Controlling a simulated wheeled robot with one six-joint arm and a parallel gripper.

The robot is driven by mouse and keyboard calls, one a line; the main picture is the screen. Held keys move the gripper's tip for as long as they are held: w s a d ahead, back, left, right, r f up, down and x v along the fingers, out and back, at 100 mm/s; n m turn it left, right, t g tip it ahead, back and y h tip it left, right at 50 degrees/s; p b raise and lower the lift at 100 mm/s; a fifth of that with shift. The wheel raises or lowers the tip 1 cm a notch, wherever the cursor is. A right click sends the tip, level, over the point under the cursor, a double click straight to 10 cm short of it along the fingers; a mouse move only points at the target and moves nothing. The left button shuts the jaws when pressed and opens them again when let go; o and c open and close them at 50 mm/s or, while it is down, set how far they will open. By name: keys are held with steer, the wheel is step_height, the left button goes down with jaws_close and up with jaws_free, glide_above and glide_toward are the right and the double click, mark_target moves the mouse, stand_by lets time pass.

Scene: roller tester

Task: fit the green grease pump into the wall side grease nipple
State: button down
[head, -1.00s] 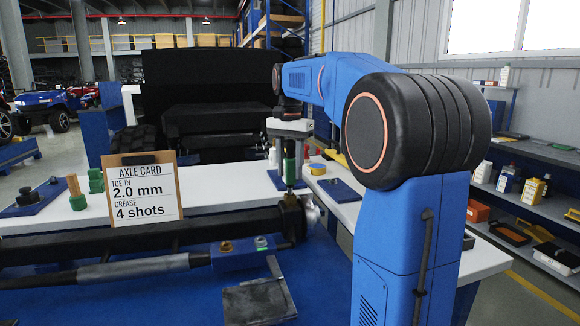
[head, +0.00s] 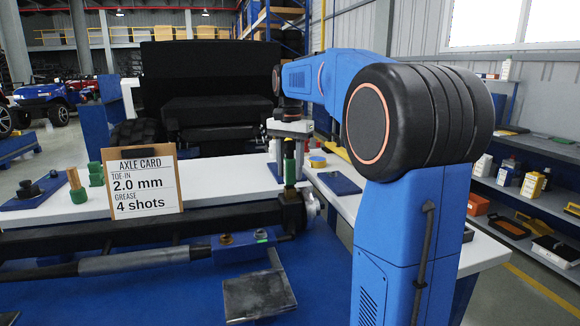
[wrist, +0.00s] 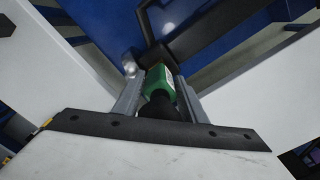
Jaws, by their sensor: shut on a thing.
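The green grease pump (head: 290,163) stands upright in my gripper (head: 290,146), above the right end of the axle. Its lower end is in line with the axle's end fitting (head: 292,198); it looks close to or touching it, but I cannot tell if it is seated. In the wrist view the green pump (wrist: 157,80) sits between both fingers of my gripper (wrist: 158,92), its dark part nearer the camera. The pump's tip and any nipple under it are hidden. I cannot make out the wall side nipple.
The dark axle beam (head: 150,235) lies across the blue bench, with a blue block (head: 242,250) in front. A flat metal plate (head: 257,295) lies nearer. The axle card (head: 146,182) stands left of the pump. A white worktop (head: 235,175) lies behind.

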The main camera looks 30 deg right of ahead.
steer(key=shift+f, duration=0.1)
steer(key=c, duration=1)
jaws_free()
step_height(320, 180, up, 17)
steer(key=shift+r, duration=0.2)
